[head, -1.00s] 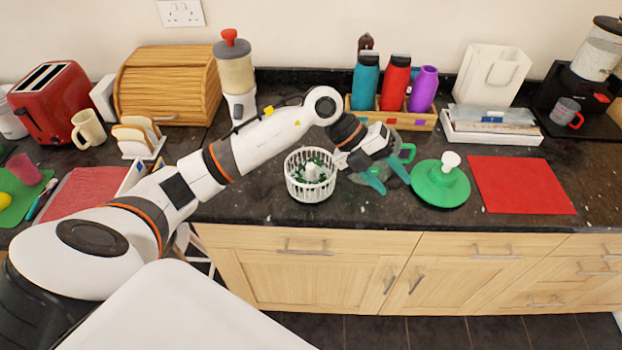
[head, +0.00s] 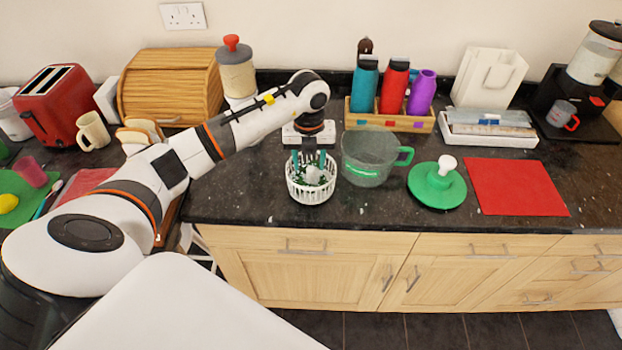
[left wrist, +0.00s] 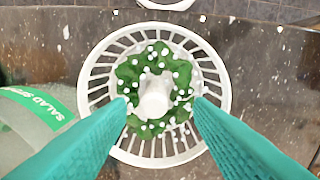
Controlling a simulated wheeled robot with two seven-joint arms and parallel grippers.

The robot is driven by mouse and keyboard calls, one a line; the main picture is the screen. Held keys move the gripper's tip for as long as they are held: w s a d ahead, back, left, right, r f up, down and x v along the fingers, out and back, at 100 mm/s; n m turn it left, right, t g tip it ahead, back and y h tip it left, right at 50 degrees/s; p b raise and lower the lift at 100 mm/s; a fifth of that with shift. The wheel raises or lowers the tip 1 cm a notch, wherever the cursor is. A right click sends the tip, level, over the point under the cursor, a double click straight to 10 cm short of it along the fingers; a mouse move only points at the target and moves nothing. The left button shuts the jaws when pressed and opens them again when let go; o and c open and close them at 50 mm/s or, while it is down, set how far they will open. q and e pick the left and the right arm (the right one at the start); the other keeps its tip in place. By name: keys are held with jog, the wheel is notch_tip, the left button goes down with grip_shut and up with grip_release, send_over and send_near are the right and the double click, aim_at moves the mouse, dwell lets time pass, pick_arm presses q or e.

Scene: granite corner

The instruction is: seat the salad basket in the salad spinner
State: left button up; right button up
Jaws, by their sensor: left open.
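The white slatted salad basket (head: 312,189) stands upright on the dark worktop, with green leaves and a white central post inside; it also shows in the left wrist view (left wrist: 222,75). The clear salad spinner bowl (head: 367,160) with a green handle stands just right of it, apart from it. My left gripper (head: 310,163) points down over the basket. Its teal fingers (left wrist: 163,108) are open on either side of the central post, with a gap to it; whether they touch the leaves I cannot tell. The right gripper is not in view.
The green spinner lid (head: 438,188) with a white knob lies right of the bowl, then a red mat (head: 518,187). A bottle rack (head: 415,122) stands behind the bowl. A bread bin (head: 172,85) and jar (head: 237,75) stand behind my arm. The worktop's front edge runs close to the basket.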

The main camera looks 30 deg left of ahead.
aim_at(311, 168)
pick_arm(q)
jog(key=f+p, duration=0.1)
jog(key=f, duration=0.1)
jog(key=f+p, duration=0.1)
jog(key=shift+w+d+f, duration=0.1)
jog(key=shift+d+f, duration=0.1)
jog(key=shift+f, duration=0.75)
grip_shut()
